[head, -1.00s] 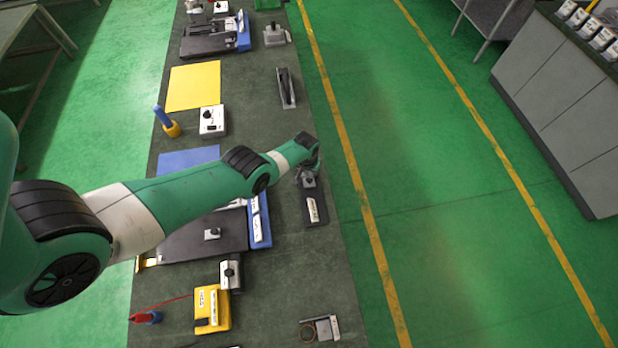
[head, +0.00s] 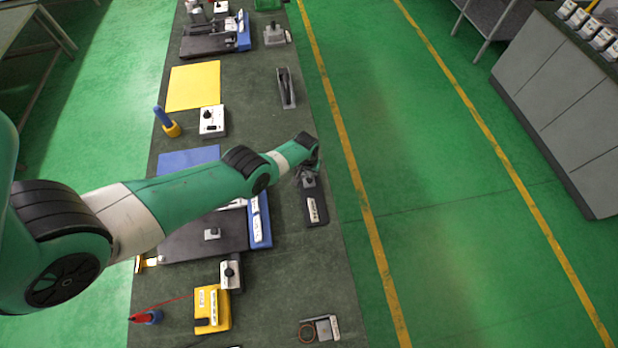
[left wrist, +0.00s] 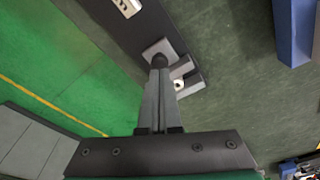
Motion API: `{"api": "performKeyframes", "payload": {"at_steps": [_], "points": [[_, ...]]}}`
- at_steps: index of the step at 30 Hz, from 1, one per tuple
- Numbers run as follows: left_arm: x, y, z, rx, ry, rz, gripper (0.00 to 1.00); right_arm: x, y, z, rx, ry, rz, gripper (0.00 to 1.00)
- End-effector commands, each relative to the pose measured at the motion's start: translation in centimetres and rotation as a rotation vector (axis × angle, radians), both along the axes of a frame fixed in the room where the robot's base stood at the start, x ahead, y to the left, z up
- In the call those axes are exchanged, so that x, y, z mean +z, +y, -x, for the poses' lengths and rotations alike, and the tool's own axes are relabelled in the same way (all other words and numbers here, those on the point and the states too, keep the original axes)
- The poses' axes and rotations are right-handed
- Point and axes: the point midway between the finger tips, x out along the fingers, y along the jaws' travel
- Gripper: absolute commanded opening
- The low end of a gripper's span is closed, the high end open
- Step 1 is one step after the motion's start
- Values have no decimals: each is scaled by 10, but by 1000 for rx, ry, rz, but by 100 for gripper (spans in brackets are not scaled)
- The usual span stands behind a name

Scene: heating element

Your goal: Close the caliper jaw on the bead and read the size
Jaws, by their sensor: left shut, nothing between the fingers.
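The caliper has a dark base (head: 318,220) with a white label, on the bench beyond my left arm. In the left wrist view the base (left wrist: 142,30) runs up and left. A grey sliding jaw block (left wrist: 168,48) carries a dark round knob (left wrist: 160,60). A grey fixed jaw (left wrist: 183,67) stands just right of it. A small pale bead (left wrist: 179,85) with a dark centre shows beside the jaws; its exact contact is unclear. My left gripper (left wrist: 159,70) is shut and empty, its fingertips at the knob; touching cannot be told. My right gripper is not in view.
A dark plate and blue block (head: 260,228) lie left of the caliper. A yellow box (head: 212,308), a white box (head: 230,272) and a small grey device (head: 322,328) are nearer. A grey tool (head: 286,88) stands farther back. The bench's right edge is close to the caliper.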

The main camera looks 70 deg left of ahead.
Motion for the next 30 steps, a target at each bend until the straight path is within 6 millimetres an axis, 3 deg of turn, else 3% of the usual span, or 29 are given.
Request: {"api": "performKeyframes", "payload": {"at_steps": [30], "points": [[-15, 0, 0, 0, 0, 0, 0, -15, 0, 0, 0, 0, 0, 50]]}}
